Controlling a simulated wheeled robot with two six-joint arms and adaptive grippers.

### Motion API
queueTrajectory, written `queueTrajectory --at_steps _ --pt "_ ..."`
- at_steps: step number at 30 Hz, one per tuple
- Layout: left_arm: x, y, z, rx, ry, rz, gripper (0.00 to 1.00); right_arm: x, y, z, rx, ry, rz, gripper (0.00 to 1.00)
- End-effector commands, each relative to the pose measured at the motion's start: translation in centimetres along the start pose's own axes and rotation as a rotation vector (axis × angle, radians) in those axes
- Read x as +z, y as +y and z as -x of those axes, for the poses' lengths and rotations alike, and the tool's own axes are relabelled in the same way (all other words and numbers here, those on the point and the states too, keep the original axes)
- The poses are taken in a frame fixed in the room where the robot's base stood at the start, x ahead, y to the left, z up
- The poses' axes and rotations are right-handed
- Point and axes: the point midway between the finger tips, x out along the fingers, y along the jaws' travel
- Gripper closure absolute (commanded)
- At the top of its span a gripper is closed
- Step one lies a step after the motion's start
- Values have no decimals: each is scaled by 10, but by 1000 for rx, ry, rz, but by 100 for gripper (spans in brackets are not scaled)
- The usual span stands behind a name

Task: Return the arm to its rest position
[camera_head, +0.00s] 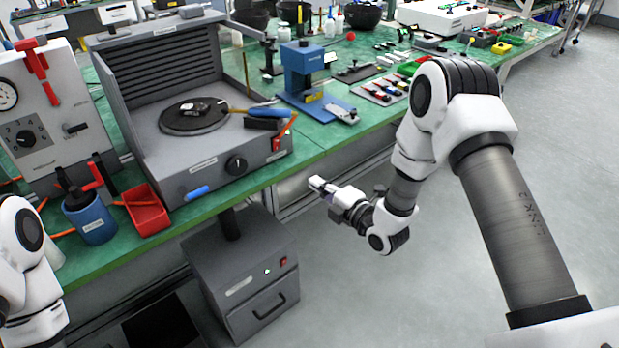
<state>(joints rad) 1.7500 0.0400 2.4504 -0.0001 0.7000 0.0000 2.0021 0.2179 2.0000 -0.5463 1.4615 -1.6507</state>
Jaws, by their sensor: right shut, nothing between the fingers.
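My right arm comes in from the lower right and bends down at its elbow. Its gripper (322,186) is shut and empty. In the picture it lies just in front of the bench's front edge, pointing left, apart from the things on the bench. Part of my left arm shows at the lower left edge; its gripper is out of view.
The green bench (306,146) carries a grey open-sided machine (215,160) with a round dark plate, a blue press (301,68), a red bin (146,208) and a blue cup (90,216). A grey drawer unit (243,275) stands below. Floor (420,270) at right is clear.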

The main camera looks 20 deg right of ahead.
Motion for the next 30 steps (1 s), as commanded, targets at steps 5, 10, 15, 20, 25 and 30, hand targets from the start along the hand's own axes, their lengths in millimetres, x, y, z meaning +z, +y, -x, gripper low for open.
queueTrajectory --at_steps 5,10,15,20,25,30 --pt "0 0 0 0 1 0 0 0 0 0 0 1 0 100" --pt "0 0 0 0 1 0 0 0 0 0 0 1 1 100" --pt "0 0 6 0 0 0 0 -6 -10 4 -27 9 -5 100" --pt "0 0 22 0 1 0 0 -45 -77 46 -261 15 -89 100" --pt "0 0 34 0 1 0 0 -83 -175 159 -755 -241 -572 100" --pt "0 0 36 0 1 0 0 -108 -215 293 -1066 -874 -1141 100"
